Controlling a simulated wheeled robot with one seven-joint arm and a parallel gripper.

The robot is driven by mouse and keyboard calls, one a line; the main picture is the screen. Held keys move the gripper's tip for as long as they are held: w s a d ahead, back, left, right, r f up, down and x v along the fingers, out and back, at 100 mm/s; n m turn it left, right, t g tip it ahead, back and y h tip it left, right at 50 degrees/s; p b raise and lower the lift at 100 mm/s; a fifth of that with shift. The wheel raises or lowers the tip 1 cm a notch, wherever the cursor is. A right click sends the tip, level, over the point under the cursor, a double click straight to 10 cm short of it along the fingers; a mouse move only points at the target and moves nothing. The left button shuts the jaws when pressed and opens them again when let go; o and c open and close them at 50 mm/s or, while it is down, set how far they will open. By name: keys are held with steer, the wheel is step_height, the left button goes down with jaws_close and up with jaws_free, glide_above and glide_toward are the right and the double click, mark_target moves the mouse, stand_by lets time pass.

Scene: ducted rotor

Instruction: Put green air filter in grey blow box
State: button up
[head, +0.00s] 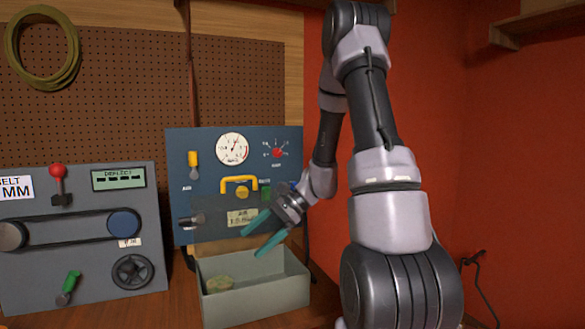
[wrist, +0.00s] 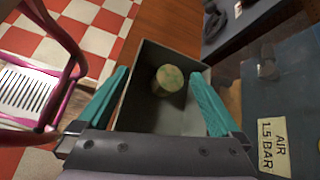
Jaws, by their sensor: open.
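The green air filter (head: 219,284) lies inside the grey blow box (head: 262,300), toward its left side in the head view. The wrist view shows the filter (wrist: 168,79) as a round, mottled green piece on the floor of the box (wrist: 150,55), near one end. My gripper (head: 252,242), with teal fingers, is above the box. In the wrist view my gripper (wrist: 160,98) is open and empty, its fingers spread on either side of the box, apart from the filter.
A blue panel (head: 215,150) with a gauge, yellow handle and red knob stands behind the box. A grey belt panel (head: 70,265) stands to the left.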

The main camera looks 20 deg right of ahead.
steer(key=s+d+r+n+t+h, duration=0.2)
steer(key=s+r+n+t+h, duration=0.1)
steer(key=s+r, duration=0.5)
steer(key=s+d+r+n+t+h, duration=0.2)
steer(key=s+r+n+h, duration=0.3)
steer(key=r, duration=0.9)
steer(key=s+n+t, duration=0.1)
steer(key=s+n, duration=0.1)
steer(key=shift+s+n+t+h, duration=0.3)
steer(key=shift+s, duration=0.1)
